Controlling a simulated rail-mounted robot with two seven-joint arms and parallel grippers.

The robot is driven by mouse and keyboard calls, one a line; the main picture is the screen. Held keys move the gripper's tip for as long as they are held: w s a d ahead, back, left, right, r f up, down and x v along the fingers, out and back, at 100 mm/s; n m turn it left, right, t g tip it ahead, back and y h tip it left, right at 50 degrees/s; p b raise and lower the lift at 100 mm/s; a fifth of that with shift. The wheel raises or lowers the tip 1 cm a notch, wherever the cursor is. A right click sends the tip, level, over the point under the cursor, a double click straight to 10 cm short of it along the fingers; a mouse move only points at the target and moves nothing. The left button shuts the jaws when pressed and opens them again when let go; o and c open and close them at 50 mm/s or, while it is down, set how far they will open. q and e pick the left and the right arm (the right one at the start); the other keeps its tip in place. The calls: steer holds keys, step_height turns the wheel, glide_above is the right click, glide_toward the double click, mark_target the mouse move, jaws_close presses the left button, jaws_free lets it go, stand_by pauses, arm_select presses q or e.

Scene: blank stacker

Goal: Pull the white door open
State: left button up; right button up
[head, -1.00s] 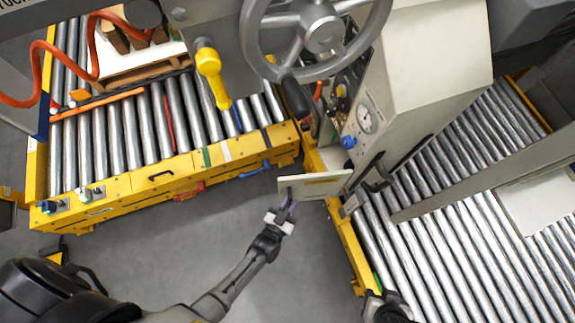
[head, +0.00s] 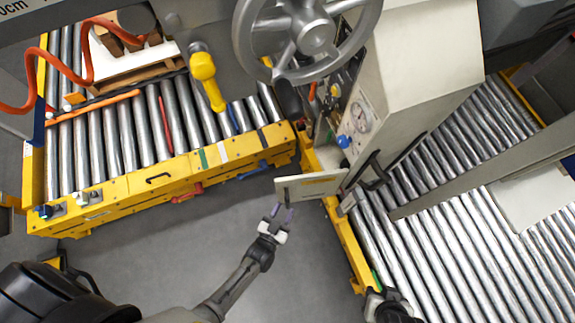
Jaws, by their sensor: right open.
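The white door (head: 312,187) is a small pale panel at the foot of the pale machine housing. It stands out from the housing, seen mostly along its top and outer face, with a dark fitting at its left end. My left gripper (head: 282,212) is just below that left end, apart from the door. My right gripper (head: 387,302) is at the bottom edge, by the right roller bed, and is open. Its fingers are hard to make out.
A yellow-framed roller conveyor (head: 150,180) is at left, another roller bed (head: 450,255) at right. The grey floor (head: 190,250) between them is clear.

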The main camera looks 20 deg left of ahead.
arm_select(q)
steer(key=s+p, duration=0.1)
steer(key=s, duration=0.9)
steer(key=shift+s+a, duration=0.3)
steer(key=shift+c, duration=0.4)
